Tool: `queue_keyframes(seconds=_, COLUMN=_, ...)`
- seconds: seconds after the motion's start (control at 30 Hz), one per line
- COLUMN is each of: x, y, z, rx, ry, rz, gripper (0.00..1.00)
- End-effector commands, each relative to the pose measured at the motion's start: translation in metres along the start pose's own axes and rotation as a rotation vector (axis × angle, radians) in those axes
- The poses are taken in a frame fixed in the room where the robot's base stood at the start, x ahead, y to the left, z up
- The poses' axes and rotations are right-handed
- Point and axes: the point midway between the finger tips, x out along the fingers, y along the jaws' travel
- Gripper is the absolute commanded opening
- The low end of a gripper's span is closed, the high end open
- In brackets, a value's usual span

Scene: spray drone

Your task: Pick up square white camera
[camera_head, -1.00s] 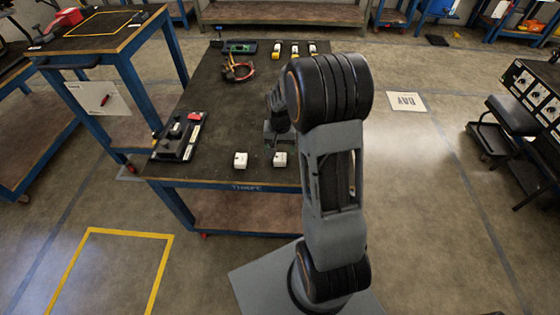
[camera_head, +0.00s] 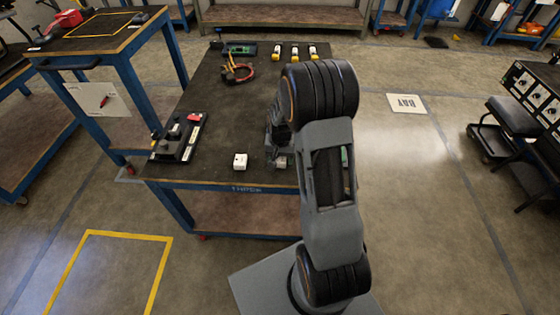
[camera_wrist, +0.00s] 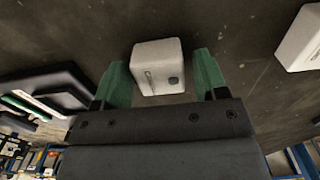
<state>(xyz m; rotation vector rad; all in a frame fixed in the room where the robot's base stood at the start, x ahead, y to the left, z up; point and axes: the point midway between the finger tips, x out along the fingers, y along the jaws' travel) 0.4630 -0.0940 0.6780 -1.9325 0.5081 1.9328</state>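A small white box-shaped camera (camera_wrist: 158,66) with a slot and a dark round spot on its face sits on the dark tabletop in the wrist view. My gripper (camera_wrist: 161,60) is open, with one green finger on each side of it and narrow gaps visible. In the head view this white camera (camera_head: 281,162) is at the table's front edge, partly hidden by my gripper (camera_head: 276,150). A second white box (camera_head: 240,160) stands to its left and also shows at the right edge of the wrist view (camera_wrist: 302,40).
A black tray (camera_head: 178,140) with a red piece lies at the table's left. A red cable tool (camera_head: 238,70), a green device (camera_head: 240,50) and several yellow-white bottles (camera_head: 295,52) are at the back. The middle of the dark tabletop (camera_head: 215,110) is clear.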

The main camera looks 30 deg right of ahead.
Motion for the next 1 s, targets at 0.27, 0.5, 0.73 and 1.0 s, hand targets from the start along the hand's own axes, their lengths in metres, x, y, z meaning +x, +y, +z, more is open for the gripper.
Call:
queue_keyframes(seconds=0.27, x=0.000, y=0.000, z=0.000, rx=0.000, ry=0.000, rz=0.000, gripper=0.39)
queue_keyframes(seconds=0.5, x=0.000, y=0.000, z=0.000, rx=0.000, ry=0.001, rz=0.000, gripper=0.22)
queue_keyframes(seconds=0.73, x=-0.003, y=0.000, z=0.000, rx=0.000, ry=0.001, rz=0.000, gripper=0.22)
queue_keyframes(seconds=1.0, x=-0.032, y=0.000, z=-0.001, rx=0.000, ry=0.004, rz=-0.001, gripper=0.22)
